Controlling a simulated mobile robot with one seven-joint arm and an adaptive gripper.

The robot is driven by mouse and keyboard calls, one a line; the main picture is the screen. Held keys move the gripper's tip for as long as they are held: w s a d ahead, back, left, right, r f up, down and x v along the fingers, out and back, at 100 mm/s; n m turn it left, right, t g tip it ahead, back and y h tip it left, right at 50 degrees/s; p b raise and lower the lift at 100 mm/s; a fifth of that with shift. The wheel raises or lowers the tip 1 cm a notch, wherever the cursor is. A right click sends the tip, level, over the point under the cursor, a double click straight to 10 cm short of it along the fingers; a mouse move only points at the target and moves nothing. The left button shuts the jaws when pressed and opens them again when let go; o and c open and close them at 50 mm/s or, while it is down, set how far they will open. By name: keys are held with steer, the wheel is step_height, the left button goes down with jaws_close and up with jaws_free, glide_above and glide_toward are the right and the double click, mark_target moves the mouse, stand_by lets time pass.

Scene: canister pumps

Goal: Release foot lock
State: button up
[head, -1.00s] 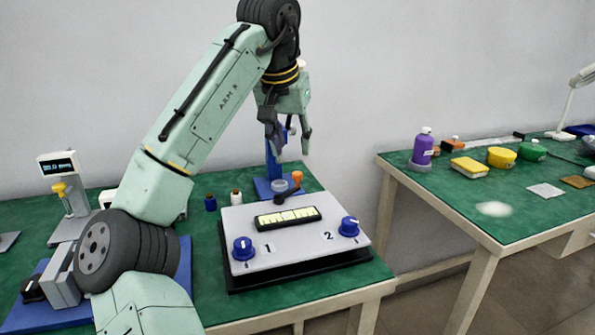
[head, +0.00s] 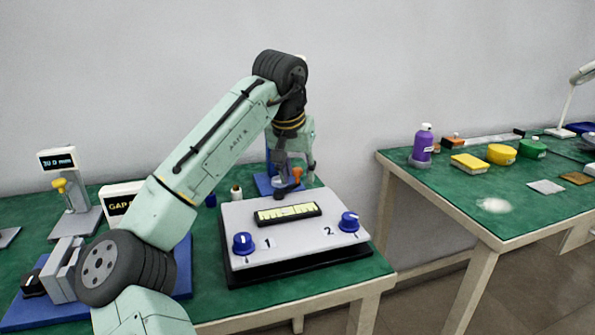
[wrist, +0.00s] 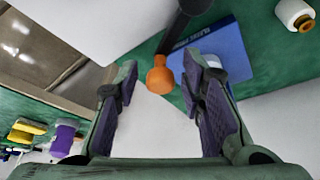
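A dark lever with an orange knob (head: 297,171) is at the back edge of the grey control box (head: 235,215), in front of a blue stand. My gripper (head: 295,180) is lowered at the lever, pointing down. In the wrist view the orange knob (wrist: 160,77) lies between the two open fingertips (wrist: 161,84), with a visible gap on each side. The dark lever arm (wrist: 183,28) runs up from it in that picture. The fingers hold nothing. I cannot tell from any label which part is the foot lock.
The box has two blue knobs, marked 1 (head: 243,243) and 2 (head: 349,222), and a lit display (head: 287,214). The blue stand's base (wrist: 222,45) is close to my right finger. A white spool (wrist: 295,14) stands nearby. A second table (head: 455,205) is at right.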

jaws_close()
stand_by(0.7)
